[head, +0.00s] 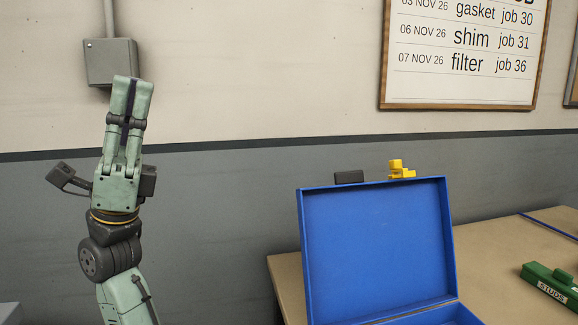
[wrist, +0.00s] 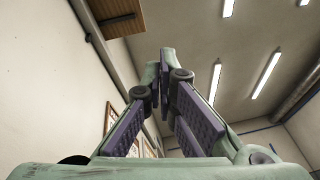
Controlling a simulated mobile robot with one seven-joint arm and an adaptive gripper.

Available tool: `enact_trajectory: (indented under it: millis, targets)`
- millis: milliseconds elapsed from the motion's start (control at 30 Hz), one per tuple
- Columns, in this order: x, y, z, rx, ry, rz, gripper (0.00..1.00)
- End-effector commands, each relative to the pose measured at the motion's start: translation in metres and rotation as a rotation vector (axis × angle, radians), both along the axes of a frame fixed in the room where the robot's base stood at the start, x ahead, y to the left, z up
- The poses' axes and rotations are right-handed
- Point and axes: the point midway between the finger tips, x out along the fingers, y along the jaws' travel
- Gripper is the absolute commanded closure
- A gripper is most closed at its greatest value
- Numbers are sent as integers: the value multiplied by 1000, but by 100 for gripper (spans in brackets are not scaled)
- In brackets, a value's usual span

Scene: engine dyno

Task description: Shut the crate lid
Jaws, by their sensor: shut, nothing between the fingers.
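The blue crate lid (head: 378,250) stands open and upright in the head view, with its inner face toward me. Part of the blue crate (head: 432,314) shows below it at the bottom edge, and most of the crate is cut off by the frame. My gripper (head: 133,82) is raised, pointing up, to the left of the lid and well apart from it. Its fingers are shut and empty. In the wrist view my gripper (wrist: 165,58) points toward the ceiling, and neither crate nor lid shows there.
The crate stands on a tan table (head: 500,250). A green holder marked STUDS (head: 552,284) lies at the right. A yellow object (head: 400,170) and a dark block (head: 349,177) show behind the lid. A grey wall box (head: 108,62) is behind my gripper.

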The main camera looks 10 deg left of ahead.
Motion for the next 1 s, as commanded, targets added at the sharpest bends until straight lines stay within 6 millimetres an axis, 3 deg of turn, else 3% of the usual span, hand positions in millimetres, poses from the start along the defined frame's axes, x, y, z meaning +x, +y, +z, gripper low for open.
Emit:
enact_trajectory:
  millis: [33, 133, 200, 300, 400, 500, 633, 833, 1000]
  targets:
    - [40, -17, 1, 107, 1, 103, 100]
    - [110, -55, -19, 348, -32, 301, 100]
    - [153, -80, -42, 523, -77, 406, 100]
    - [201, -108, -84, 762, -168, 504, 100]
    - [231, -124, -127, 959, -270, 543, 100]
    - [245, -130, -162, 1090, -357, 545, 100]
    - [251, -132, -186, 1174, -424, 535, 100]
    - [253, -148, -189, 1189, -445, 531, 100]
    - [258, -181, -184, 1186, -444, 529, 100]
